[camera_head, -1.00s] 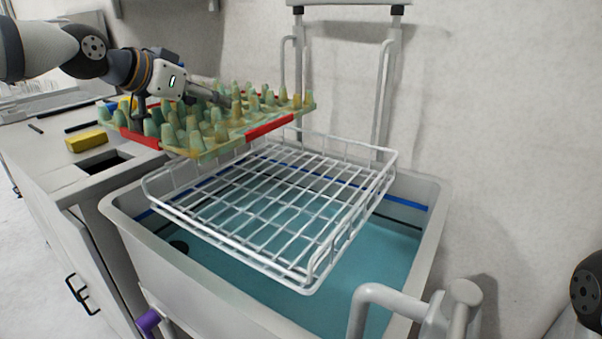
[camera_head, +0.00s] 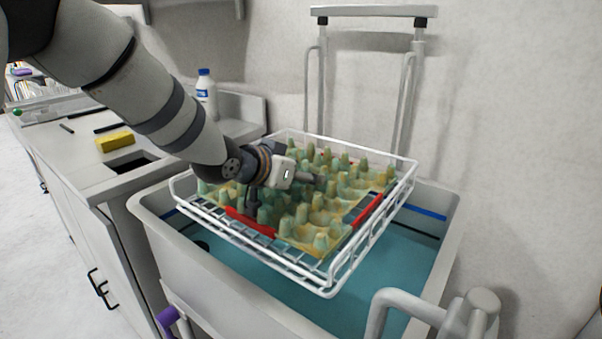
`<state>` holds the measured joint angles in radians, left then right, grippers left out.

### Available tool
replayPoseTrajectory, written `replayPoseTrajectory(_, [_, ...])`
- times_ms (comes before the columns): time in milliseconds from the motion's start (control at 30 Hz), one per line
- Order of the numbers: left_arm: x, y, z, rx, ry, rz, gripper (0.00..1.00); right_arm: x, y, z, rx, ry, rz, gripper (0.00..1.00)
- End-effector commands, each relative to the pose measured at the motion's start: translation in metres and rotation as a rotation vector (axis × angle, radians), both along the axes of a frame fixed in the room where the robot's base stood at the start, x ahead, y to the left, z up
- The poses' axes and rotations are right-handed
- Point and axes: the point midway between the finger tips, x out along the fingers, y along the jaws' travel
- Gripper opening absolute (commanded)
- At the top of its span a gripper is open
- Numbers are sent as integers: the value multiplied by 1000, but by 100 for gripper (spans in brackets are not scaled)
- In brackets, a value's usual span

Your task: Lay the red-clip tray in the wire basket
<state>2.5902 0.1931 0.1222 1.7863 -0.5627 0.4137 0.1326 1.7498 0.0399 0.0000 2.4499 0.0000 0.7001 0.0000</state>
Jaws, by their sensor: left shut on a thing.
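The red-clip tray (camera_head: 330,222) is a yellow-green egg tray with several pegs and red clips on its edges. It lies inside the outline of the white wire basket (camera_head: 330,290), roughly level. Whether it touches the basket floor I cannot tell. My left gripper (camera_head: 285,190) reaches in from the left and is shut on the tray at its left part; its fingertips are partly hidden among the pegs. The basket sits over a grey tub (camera_head: 180,235) of blue-green water. My right gripper is not in view.
A yellow sponge (camera_head: 115,142) lies on the counter (camera_head: 75,160) at left, beside a dark opening. A white bottle with a blue cap (camera_head: 206,95) stands behind my arm. A grey upright frame (camera_head: 375,12) rises behind the basket. A thick grey pipe (camera_head: 400,300) stands at front right.

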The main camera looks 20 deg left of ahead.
Motion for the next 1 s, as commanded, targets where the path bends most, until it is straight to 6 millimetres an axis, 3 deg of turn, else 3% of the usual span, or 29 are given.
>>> replayPoseTrajectory(167, [0, 0, 0, -1, -2, 0, 19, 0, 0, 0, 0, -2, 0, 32])
replayPoseTrajectory(200, [0, 0, -1, 0, -1, 0, 56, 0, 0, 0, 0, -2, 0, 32])
replayPoseTrajectory(267, [0, 0, 0, 0, -1, 0, 70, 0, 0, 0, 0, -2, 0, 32])
replayPoseTrajectory(300, [0, 0, 0, 0, -1, 0, 72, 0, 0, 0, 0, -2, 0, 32])
replayPoseTrajectory(667, [-4, 2, 6, 0, -3, 0, 72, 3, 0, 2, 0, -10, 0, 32])
replayPoseTrajectory(1000, [-70, 26, 45, -2, -6, 1, 72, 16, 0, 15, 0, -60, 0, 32])
